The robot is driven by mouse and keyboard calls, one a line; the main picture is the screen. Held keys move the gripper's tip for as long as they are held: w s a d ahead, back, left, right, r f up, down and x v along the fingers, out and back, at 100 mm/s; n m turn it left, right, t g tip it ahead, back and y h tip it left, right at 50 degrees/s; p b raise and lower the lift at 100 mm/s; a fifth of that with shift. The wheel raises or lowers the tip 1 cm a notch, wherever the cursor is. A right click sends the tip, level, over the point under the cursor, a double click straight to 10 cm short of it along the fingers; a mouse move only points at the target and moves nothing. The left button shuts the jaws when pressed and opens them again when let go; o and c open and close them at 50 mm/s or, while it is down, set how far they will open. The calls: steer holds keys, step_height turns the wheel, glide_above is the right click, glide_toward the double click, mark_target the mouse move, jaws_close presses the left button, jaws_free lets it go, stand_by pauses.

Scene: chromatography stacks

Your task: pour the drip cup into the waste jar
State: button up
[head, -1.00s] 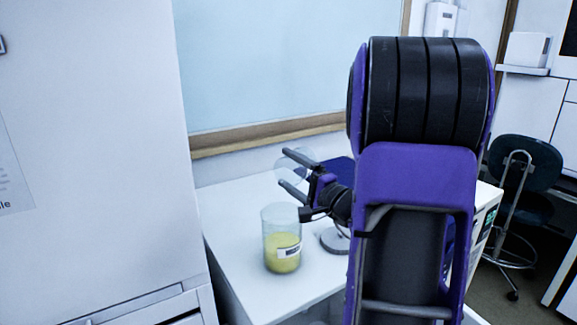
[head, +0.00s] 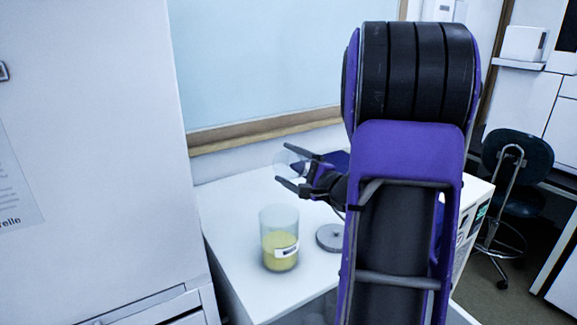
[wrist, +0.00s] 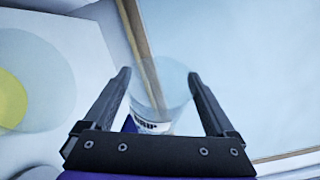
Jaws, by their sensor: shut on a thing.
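The drip cup (wrist: 160,88) is a small clear cup with a white label, held between the fingers of my gripper (wrist: 160,82) in the wrist view. In the head view the cup (head: 290,160) is faint between the fingertips of my gripper (head: 283,164). My gripper is shut on it, raised above the white table. The waste jar (head: 279,251) is a clear glass cylinder with yellow-green liquid and a white label, standing upright on the table. The cup is above and behind it in the head view. The jar's yellow liquid (wrist: 10,100) shows at the wrist view's left edge. I cannot tell the cup's contents.
A grey round disc (head: 330,238) lies on the white table (head: 235,205), right of the jar. A dark blue object (head: 335,160) is behind my gripper. A white cabinet (head: 85,150) stands close on the left. A chair (head: 515,175) stands far right.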

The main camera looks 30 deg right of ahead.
steer(key=w+r+m+g+y, duration=0.1)
steer(key=r, duration=0.2)
steer(key=w+d+r+m+g+p, duration=0.1)
steer(key=r, duration=0.2)
steer(key=w+d+r+m+g+y, duration=0.1)
steer(key=r+m, duration=0.1)
steer(key=r, duration=0.1)
steer(key=shift+w+d+r+y+p, duration=0.2)
steer(key=shift+y+p, duration=0.1)
steer(key=shift+p, duration=0.1)
steer(key=d+r+m+g+p, duration=0.1)
steer(key=d+r+m+g, duration=0.1)
steer(key=d+r+m, duration=0.2)
steer(key=shift+w+r+m, duration=0.2)
steer(key=shift+r+m, duration=1.4)
steer(key=shift+r, duration=0.3)
